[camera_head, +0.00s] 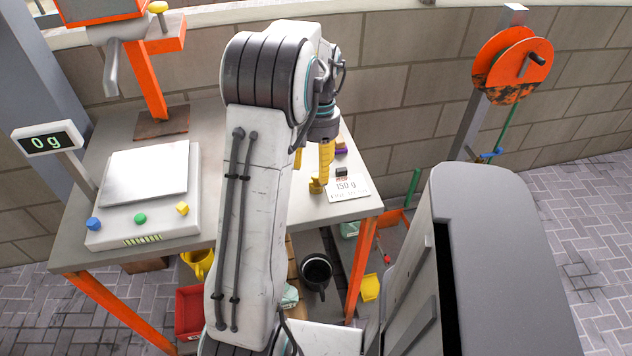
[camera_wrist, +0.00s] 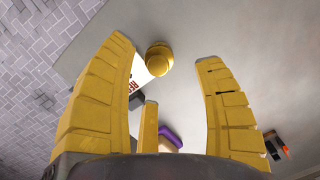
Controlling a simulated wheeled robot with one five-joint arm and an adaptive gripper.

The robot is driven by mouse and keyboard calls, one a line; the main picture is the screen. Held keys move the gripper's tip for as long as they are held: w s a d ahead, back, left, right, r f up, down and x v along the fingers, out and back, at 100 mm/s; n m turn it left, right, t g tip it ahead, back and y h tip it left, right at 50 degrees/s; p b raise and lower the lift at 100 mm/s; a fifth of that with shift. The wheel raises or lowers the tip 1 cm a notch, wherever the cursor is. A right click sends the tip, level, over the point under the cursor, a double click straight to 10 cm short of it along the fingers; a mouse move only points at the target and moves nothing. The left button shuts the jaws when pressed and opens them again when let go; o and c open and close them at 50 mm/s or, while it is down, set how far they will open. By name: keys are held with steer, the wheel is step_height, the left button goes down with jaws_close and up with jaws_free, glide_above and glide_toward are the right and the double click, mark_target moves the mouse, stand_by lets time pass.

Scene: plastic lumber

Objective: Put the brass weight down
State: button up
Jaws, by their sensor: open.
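My gripper (camera_head: 314,172) points down just over the weight, at the table's front right part. In the wrist view my gripper (camera_wrist: 164,52) is open and holds nothing. Part of the card is hidden behind the weight and a finger there.
A white scale (camera_head: 145,178) stands on the left of the table, its plate empty; its display (camera_head: 46,141) reads 0 g. A purple block (camera_wrist: 170,138) and a dark block lie near my fingers. An orange press (camera_head: 150,60) stands behind the scale. Bins are below.

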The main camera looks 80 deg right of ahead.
mark_target(316, 175)
steer(key=shift+a+f+p, duration=0.15)
steer(key=shift+f+p, duration=0.05)
steer(key=shift+f, duration=0.75)
steer(key=shift+a+f+p, duration=0.15)
steer(key=shift+f+p, duration=0.05)
steer(key=shift+f, duration=0.7)
steer(key=shift+o, duration=0.2)
jaws_close()
